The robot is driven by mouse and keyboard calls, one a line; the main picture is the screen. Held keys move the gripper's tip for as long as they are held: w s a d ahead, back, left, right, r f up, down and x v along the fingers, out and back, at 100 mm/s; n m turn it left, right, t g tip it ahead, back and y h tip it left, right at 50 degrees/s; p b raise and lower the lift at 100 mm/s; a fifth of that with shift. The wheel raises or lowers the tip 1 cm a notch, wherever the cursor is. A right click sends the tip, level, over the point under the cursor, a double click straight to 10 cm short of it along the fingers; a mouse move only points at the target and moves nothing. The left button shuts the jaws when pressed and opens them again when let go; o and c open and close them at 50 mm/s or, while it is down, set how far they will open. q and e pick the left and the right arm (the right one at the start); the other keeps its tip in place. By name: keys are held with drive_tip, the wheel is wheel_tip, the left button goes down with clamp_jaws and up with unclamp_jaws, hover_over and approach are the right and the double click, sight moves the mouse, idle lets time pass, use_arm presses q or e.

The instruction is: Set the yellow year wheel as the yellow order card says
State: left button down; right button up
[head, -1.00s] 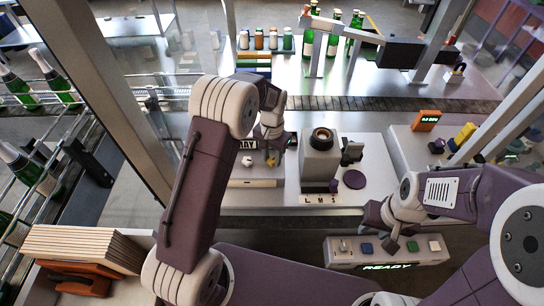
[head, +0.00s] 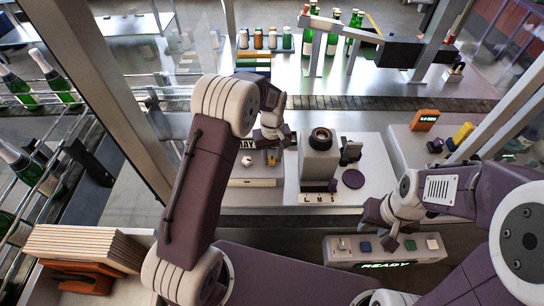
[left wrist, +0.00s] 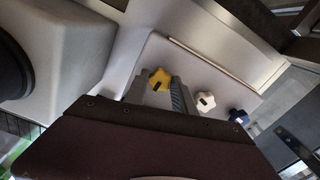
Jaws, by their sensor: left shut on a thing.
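The yellow year wheel (left wrist: 160,78) is a lobed knob on a pale panel, with a dark mark on its face. It also shows small in the head view (head: 271,159). My left gripper (left wrist: 158,92) is shut on it, with a finger on each side in the left wrist view. Its setting is not readable. I cannot make out a yellow order card. My right gripper (head: 388,226) hangs close over the button box (head: 340,258); whether it is open or shut is unclear.
A white knob (left wrist: 205,101) and a dark blue knob (left wrist: 238,116) sit beside the yellow wheel. A grey machine (head: 319,160) stands just right of my left gripper. Stacked boards (head: 80,245) lie at front left, and green bottles (head: 332,42) stand at the back.

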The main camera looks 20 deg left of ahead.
sight(272, 160)
use_arm(q)
drive_tip(key=shift+w+n, duration=0.1)
drive_tip(key=shift+n, duration=0.4)
drive_tip(key=c, duration=1)
unclamp_jaws()
drive_tip(key=shift+c, duration=0.2)
drive_tip(key=shift+r, duration=0.2)
wheel_tip(272, 160, up, 9)
drive_tip(key=b, duration=0.2)
drive_tip(key=shift+f, duration=0.15)
